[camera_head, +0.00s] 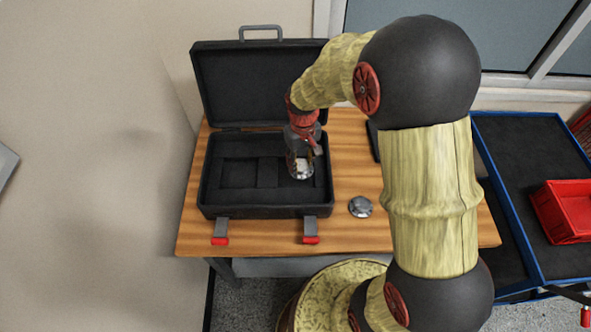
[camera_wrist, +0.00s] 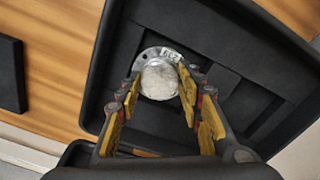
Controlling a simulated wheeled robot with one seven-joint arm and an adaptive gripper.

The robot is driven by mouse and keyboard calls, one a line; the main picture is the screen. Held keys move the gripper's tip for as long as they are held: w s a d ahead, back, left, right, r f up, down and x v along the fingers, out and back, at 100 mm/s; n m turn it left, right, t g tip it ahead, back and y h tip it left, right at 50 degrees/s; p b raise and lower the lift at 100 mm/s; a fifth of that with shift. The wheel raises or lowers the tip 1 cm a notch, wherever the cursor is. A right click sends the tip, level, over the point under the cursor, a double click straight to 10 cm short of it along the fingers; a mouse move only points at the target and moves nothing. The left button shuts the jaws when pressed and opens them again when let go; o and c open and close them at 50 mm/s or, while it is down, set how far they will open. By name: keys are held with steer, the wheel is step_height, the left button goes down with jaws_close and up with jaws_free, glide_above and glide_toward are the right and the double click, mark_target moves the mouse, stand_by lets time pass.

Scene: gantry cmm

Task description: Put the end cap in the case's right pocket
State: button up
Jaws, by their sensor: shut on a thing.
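The end cap, a silver round part with a flange (camera_head: 301,173), is between the fingers of my gripper (camera_head: 303,158). The wrist view shows the cap (camera_wrist: 160,80) with the yellow-padded fingers on either side, shut on it. The black case (camera_head: 262,212) lies open on the table, its lid (camera_head: 240,85) raised at the back. The cap is over the right part of the case, at the right pocket (camera_wrist: 150,122). I cannot tell whether it touches the pocket floor. My gripper partly hides that pocket in the head view.
Another silver round part (camera_head: 360,207) lies on the wooden table (camera_head: 270,238), right of the case. A dark flat slab (camera_head: 373,140) lies behind it, partly hidden by my arm; it also shows in the wrist view (camera_wrist: 10,75). A blue-edged cart with a red bin (camera_head: 565,210) stands right.

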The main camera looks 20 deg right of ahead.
steer(key=shift+w+a+f, duration=0.25)
steer(key=shift+w+f, duration=0.2)
steer(key=shift+f, duration=0.15)
steer(key=shift+w+a+f, duration=0.25)
steer(key=shift+w+f, duration=0.2)
steer(key=shift+f, duration=0.15)
step_height(320, 180, down, 4)
steer(key=shift+w+r+b, duration=0.15)
steer(key=shift+r+b, duration=0.1)
steer(key=shift+b, duration=0.4)
steer(key=shift+a, duration=0.1)
steer(key=o, duration=1.3)
steer(key=shift+f, duration=0.1)
